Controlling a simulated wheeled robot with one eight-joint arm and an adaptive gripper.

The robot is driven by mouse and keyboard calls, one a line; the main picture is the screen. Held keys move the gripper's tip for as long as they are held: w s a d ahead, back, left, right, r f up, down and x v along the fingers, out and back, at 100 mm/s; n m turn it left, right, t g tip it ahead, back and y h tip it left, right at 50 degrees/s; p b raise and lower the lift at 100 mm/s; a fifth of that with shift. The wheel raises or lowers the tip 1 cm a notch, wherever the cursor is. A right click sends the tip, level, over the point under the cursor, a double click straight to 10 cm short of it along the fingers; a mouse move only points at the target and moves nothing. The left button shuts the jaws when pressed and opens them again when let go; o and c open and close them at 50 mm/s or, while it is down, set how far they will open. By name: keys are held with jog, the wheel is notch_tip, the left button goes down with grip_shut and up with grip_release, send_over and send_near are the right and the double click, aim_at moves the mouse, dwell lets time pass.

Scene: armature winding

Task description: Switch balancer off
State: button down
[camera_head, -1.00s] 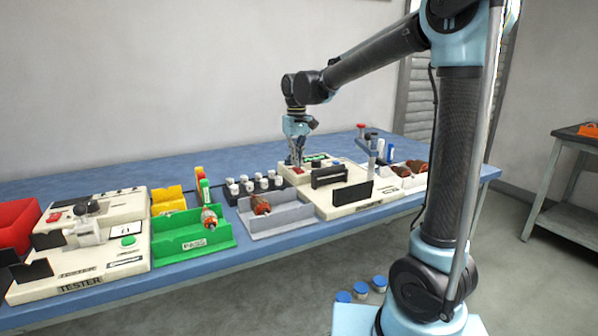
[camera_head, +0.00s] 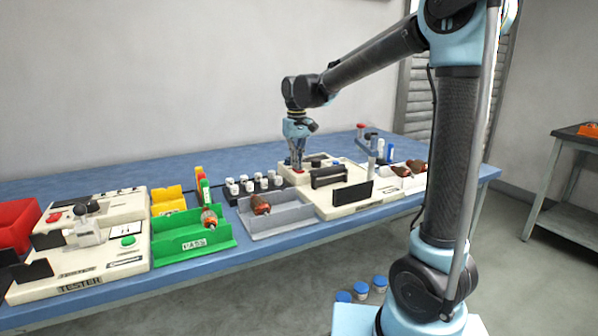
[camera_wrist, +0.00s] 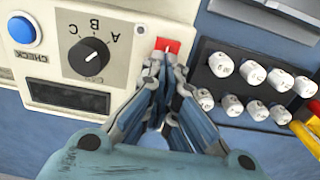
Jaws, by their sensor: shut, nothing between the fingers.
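The balancer (camera_head: 365,207) is the cream machine at the right of the bench in the head view. Its panel (camera_wrist: 118,65) fills the upper left of the wrist view, with a black A-B-C dial (camera_wrist: 88,57), a blue CHECK button (camera_wrist: 22,30) and a dark, blank display (camera_wrist: 68,97). The red switch (camera_wrist: 168,45) is at the panel's edge, partly covered by my fingertips. My gripper (camera_wrist: 166,60) is shut and empty, its tips at the switch; I cannot tell whether they touch it. In the head view my gripper (camera_head: 297,165) points down onto the balancer's back left corner.
A black rack (camera_wrist: 250,82) of white-capped pieces stands right beside the panel in the wrist view. The grey tray (camera_head: 277,222) and green PASS tray (camera_head: 190,238) each hold an armature. A tester (camera_head: 85,262) stands at the left, a post (camera_head: 372,165) right of the gripper.

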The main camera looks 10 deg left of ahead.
jog(key=shift+r, duration=3.45)
jog(key=shift+s, duration=0.1)
